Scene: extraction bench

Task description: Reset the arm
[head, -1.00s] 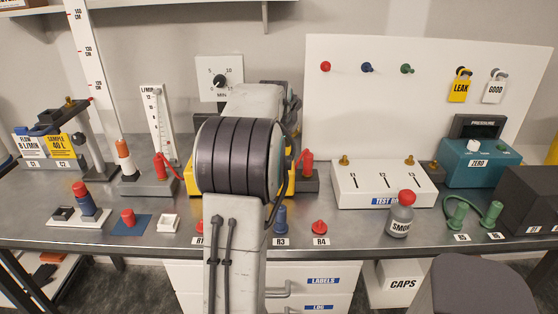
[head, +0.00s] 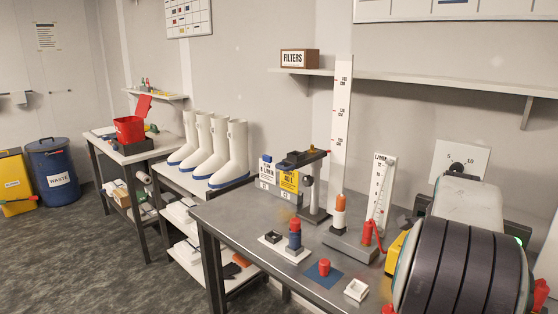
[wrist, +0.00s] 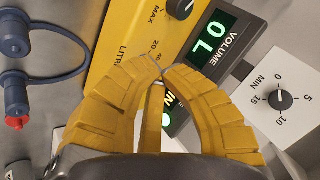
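My gripper (wrist: 160,68) shows in the wrist view as yellow padded fingers curving together, their tips meeting with nothing seen between them. Behind it is the yellow meter (wrist: 108,60) with a black knob and a green display reading 0 L. In the head view my arm's dark ribbed joint fills the lower right; my gripper is hidden there.
In the wrist view a blue capped fitting (wrist: 14,35) and a dial (wrist: 281,99) are close by. In the head view the grey bench (head: 235,228) carries a flowmeter (head: 381,192) and small parts. White boots (head: 228,150) stand left; floor (head: 80,250) is open there.

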